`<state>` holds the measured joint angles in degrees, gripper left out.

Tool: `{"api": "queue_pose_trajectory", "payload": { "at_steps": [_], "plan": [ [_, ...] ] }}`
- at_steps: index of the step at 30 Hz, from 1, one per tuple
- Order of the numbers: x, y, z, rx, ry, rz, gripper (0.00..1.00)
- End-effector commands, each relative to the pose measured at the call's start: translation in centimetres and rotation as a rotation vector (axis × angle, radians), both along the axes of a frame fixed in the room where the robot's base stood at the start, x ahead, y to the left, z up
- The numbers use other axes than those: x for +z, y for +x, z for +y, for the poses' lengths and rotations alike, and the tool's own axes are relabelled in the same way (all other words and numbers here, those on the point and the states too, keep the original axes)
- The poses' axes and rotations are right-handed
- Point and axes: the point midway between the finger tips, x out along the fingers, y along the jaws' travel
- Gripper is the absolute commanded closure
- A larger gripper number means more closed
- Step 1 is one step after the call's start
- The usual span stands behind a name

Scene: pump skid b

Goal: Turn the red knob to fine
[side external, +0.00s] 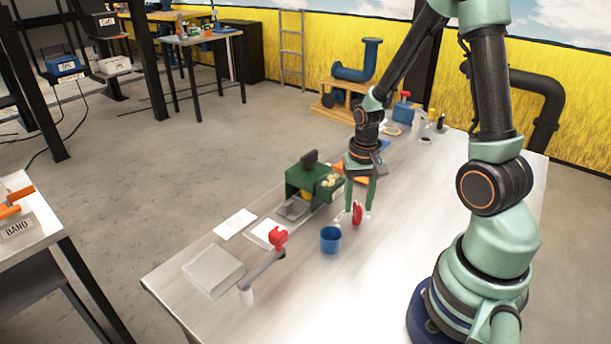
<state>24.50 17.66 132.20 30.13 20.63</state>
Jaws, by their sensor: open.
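My gripper (359,208) points down over the table, its two green fingers apart. A small upright red piece (357,214) shows between and just below the fingertips; I cannot tell whether the fingers touch it. A second red piece (279,237) sits at the upper end of a grey lever (262,266) nearer the front. I cannot tell for certain which one is the red knob. No "fine" mark is readable, so the knob's setting cannot be told.
A blue cup (330,239) stands close to the left of the red piece by my gripper. A green box-like device (306,182) with yellowish items stands behind-left. A grey flat box (213,270) and white sheets (235,223) lie at left. The table's right front (385,275) is clear.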

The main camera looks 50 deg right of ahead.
Motion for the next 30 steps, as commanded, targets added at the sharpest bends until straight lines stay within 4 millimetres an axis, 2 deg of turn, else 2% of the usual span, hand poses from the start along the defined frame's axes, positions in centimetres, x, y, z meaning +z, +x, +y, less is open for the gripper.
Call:
{"api": "queue_pose_trajectory", "payload": {
  "at_steps": [13,30],
  "plan": [
    [4.0,0.1,0.0,0.000,-0.001,-0.003,0.53],
    [4.5,0.0,0.1,0.003,-0.001,-0.003,0.53]
  ]
}}
